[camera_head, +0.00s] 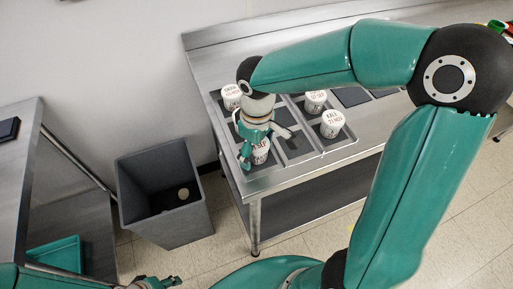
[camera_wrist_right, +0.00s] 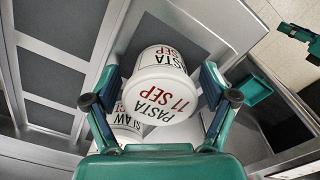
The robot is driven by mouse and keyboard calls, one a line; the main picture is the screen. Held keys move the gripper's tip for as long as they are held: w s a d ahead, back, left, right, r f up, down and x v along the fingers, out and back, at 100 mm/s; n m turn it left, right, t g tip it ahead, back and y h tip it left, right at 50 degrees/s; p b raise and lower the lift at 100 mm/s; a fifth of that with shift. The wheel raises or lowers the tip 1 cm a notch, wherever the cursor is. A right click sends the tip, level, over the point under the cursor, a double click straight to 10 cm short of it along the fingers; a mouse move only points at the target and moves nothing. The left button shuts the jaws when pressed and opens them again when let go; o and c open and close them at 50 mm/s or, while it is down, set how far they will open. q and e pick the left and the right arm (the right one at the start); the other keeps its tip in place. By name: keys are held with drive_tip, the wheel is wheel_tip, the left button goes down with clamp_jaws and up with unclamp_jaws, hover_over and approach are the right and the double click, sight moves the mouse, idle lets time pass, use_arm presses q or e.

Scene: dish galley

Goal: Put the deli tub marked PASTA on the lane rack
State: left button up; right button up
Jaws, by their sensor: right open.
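The white deli tub marked PASTA 11 SEP (camera_wrist_right: 160,95) fills the middle of the right wrist view, lid toward the camera. My right gripper (camera_wrist_right: 155,92) is open, with one finger at each side of the tub; I cannot tell whether they touch it. In the head view the right gripper (camera_head: 255,150) is low over the counter's near left end, with a white tub (camera_head: 261,153) partly hidden by it. A grey rack with dark lanes (camera_head: 295,150) lies on the counter, apparently the lane rack. My left gripper (camera_head: 160,283) is at the bottom edge, its jaws unclear.
A tub marked SLAW (camera_wrist_right: 122,134) is partly hidden by the PASTA tub. Other white tubs, including one marked KALE (camera_head: 332,123), stand on the rack. A grey bin (camera_head: 180,225) stands left of the steel counter. A teal tray (camera_head: 55,255) sits under the left table.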

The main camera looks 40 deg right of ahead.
wheel_tip(320, 180, up, 12)
drive_tip(key=shift+r+p, duration=0.15)
drive_tip(key=shift+p, duration=0.3)
idle(0.6)
